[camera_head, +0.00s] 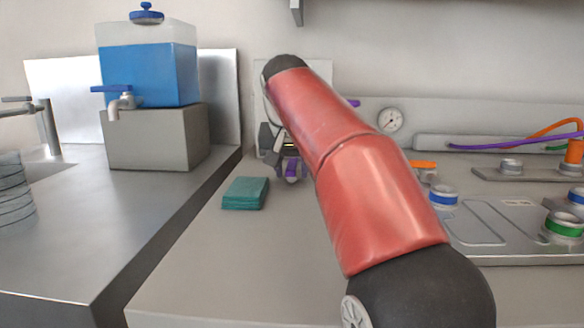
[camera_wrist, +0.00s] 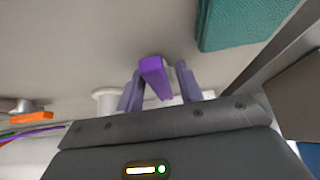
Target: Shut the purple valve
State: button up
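The purple valve's handle (camera_wrist: 154,72) shows in the wrist view as a purple bar between the two fingers of my gripper (camera_wrist: 159,72). A gap shows between the handle and the right finger. The left finger is very close beside the handle, and I cannot tell if it touches. A pale round part (camera_wrist: 104,95) shows behind the left finger. In the head view my gripper (camera_head: 291,172) is near the back wall, beyond my red arm, with purple visible at its fingers. The rest of the valve is hidden there by my gripper and arm.
A blue-filled water tank (camera_head: 150,75) with a tap stands on a grey block at left. A gauge (camera_head: 390,120), hoses and blue- and green-ringed fittings are at right. The front counter is clear.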

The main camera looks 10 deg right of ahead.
jog(key=shift+c, duration=0.2)
jog(key=shift+c, duration=1.4)
jog(key=shift+o, duration=0.2)
jog(key=shift+w+a+r+m+h+p, duration=0.2)
jog(key=shift+a+m+h+p, duration=0.15)
jog(key=shift+m+p, duration=0.4)
jog(key=shift+o, duration=0.7)
jog(key=shift+w+a+m+g+h+p, duration=0.2)
jog(key=shift+m+g+h+p, duration=0.1)
jog(key=shift+m+p, duration=0.35)
jog(key=shift+w+a+m+g+h+p, duration=0.15)
jog(key=shift+m+g+h+p, duration=0.1)
jog(key=shift+m+p, duration=0.3)
jog(key=shift+o, duration=1.3)
jog(key=shift+w+a+f+m+g+h+p, duration=0.15)
jog(key=shift+a+m+g+h+p, duration=0.2)
jog(key=shift+m, duration=0.6)
jog(key=o, duration=0.4)
jog(key=shift+a+f+m, duration=0.1)
jog(key=shift+a+m, duration=0.1)
jog(key=shift+m, duration=0.1)
jog(key=shift+c, duration=0.9)
